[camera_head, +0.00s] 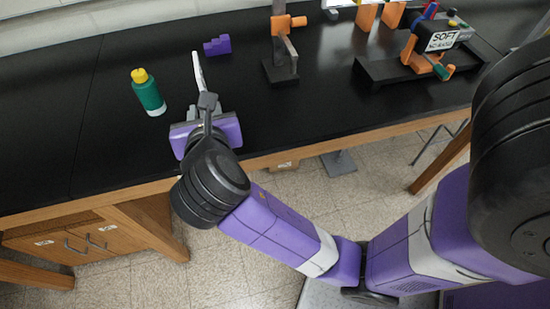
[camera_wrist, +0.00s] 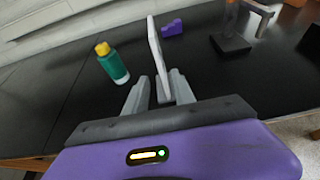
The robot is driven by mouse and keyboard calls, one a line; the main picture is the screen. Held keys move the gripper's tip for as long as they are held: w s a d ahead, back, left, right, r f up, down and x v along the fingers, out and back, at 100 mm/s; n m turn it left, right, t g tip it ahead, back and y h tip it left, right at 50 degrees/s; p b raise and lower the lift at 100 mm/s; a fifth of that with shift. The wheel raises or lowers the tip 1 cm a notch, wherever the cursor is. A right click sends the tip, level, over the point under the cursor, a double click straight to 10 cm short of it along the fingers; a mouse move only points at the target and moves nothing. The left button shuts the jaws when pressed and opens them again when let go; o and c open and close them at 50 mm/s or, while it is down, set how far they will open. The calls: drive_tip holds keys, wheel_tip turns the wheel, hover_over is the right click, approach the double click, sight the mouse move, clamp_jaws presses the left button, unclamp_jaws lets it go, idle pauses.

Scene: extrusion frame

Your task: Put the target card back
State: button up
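A thin white card (camera_wrist: 156,48) stands on edge between the fingers of my gripper (camera_wrist: 160,88) in the wrist view, pointing away from the palm. My gripper (camera_head: 207,103) appears shut on its near end; the contact itself is partly hidden. In the head view the card (camera_head: 198,72) rises beyond the fingertips, above the black tabletop. Which slot or holder belongs to the card cannot be told from these views.
A green bottle with a yellow cap (camera_head: 148,93) stands left of my gripper. A purple stepped block (camera_head: 217,45) lies behind it. A black-and-orange stand (camera_head: 282,50) is to the right. Farther right is an orange-and-black fixture (camera_head: 425,50) with a "SOFT" label. The black table (camera_head: 310,125) is clear in front.

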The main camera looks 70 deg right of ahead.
drive_tip(key=s+a+f+m+t+y, duration=0.4)
drive_tip(key=s+a+f+m+y, duration=0.4)
drive_tip(key=a+f, duration=0.35)
drive_tip(key=s+a+r+m+t+y, duration=0.2)
drive_tip(key=s+r+m, duration=0.1)
drive_tip(key=s+m, duration=1.3)
drive_tip(key=shift+s+r+m+t+y, duration=0.2)
drive_tip(key=shift+s+m+t+y, duration=0.15)
drive_tip(key=shift+m, duration=0.45)
